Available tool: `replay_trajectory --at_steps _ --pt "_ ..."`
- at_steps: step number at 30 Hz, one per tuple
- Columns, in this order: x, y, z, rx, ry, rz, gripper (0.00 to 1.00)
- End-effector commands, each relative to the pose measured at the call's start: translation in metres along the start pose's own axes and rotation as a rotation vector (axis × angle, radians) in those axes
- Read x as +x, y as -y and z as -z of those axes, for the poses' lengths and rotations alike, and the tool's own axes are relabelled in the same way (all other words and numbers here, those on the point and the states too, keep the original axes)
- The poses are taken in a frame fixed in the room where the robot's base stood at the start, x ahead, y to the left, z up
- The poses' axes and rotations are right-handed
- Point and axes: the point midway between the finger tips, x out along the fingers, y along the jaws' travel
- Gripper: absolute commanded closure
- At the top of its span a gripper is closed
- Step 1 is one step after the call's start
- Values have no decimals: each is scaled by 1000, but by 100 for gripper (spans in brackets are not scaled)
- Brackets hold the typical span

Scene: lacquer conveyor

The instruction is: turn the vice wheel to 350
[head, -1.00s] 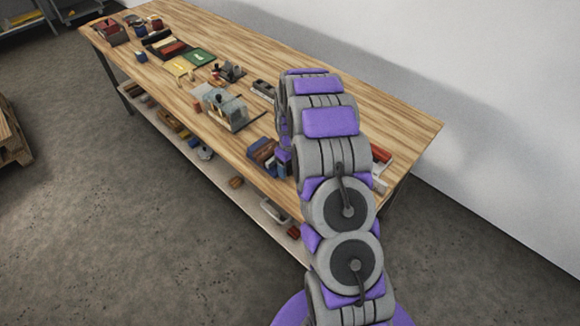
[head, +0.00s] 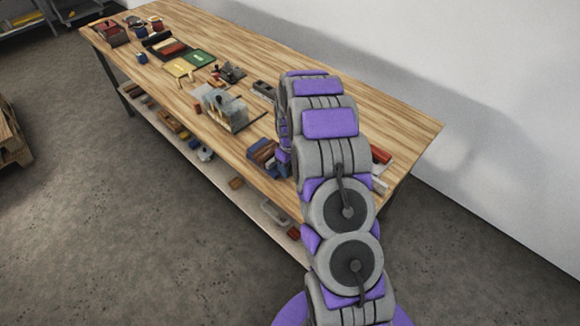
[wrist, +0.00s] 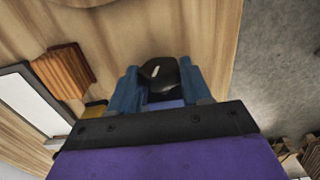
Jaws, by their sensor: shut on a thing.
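In the wrist view, a dark rounded piece with a white mark, which looks like the vice wheel (wrist: 165,73), sits between the two blue fingers of my gripper (wrist: 160,82). My gripper is shut on it, over the wooden table. Only part of the wheel shows, and I cannot read its setting. In the head view, my arm hides the wheel and most of the gripper.
The wooden workbench (head: 330,110) holds a grey machine-like block (head: 232,110), a blue and brown item (head: 263,153) beside my arm, and green and yellow plates (head: 198,58) farther back. An orange-brown block (wrist: 63,70) shows in the wrist view. A pallet (head: 12,135) stands at left.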

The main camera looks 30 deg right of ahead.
Motion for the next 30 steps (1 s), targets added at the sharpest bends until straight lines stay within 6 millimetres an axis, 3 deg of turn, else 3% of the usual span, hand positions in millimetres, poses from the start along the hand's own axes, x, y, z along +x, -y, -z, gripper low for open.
replay_trajectory --at_steps 11,30 --pt "-1 -3 1 2 -4 105 82" --pt "7 -14 0 3 -2 542 82"
